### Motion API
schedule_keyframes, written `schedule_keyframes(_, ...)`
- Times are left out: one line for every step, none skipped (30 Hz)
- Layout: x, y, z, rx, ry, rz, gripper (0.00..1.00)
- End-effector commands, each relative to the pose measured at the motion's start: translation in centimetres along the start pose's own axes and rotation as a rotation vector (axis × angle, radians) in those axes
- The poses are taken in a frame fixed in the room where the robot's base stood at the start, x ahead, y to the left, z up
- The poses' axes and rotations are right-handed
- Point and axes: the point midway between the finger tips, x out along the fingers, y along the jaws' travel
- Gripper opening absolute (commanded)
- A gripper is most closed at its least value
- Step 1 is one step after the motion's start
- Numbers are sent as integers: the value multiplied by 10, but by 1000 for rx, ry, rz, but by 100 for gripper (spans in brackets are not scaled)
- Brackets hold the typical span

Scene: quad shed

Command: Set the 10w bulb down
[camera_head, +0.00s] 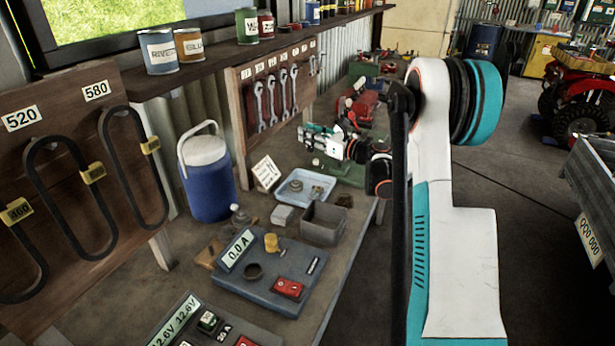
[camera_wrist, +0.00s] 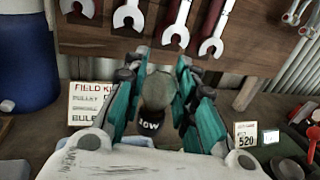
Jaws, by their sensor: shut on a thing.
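The 10w bulb (camera_wrist: 157,92) is in the wrist view, a rounded grey-green bulb with a dark base marked 10W. It sits between the teal fingers of my gripper (camera_wrist: 165,62), which are shut on it. In the head view my gripper (camera_head: 313,138) is over the far part of the workbench (camera_head: 343,245), in front of the wrench board. In that view I cannot clearly make out the bulb in the fingers. Whether its underside touches anything is hidden.
A light-blue tray (camera_head: 322,180) with small parts, a grey bin (camera_head: 337,226), a field-kit card (camera_head: 266,173) and a blue cooler (camera_head: 206,185) stand nearby. A tester with a 0.0 A display (camera_head: 239,250) is nearer. Wrenches (camera_head: 272,100) hang behind. A 520 card (camera_wrist: 246,134) stands at right.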

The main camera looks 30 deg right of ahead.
Motion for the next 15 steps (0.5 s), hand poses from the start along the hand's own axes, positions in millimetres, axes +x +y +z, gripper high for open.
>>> schedule_keyframes(0,0,-17,0,0,0,2)
schedule_keyframes(0,0,-24,0,0,0,2)
schedule_keyframes(0,0,-34,0,0,0,2)
schedule_keyframes(0,0,-41,0,0,0,2)
schedule_keyframes(0,0,-48,0,0,0,2)
schedule_keyframes(0,0,-57,0,0,0,2)
schedule_keyframes(0,0,-63,0,0,0,2)
schedule_keyframes(0,0,-69,0,0,0,2)
schedule_keyframes(0,0,-76,0,0,0,2)
schedule_keyframes(0,0,-80,0,0,0,2)
schedule_keyframes(0,0,-83,0,0,0,2)
schedule_keyframes(0,0,-86,0,0,0,2)
schedule_keyframes(0,0,-88,0,0,0,2)
schedule_keyframes(0,0,-90,0,0,0,2)
schedule_keyframes(0,0,-91,0,0,0,2)
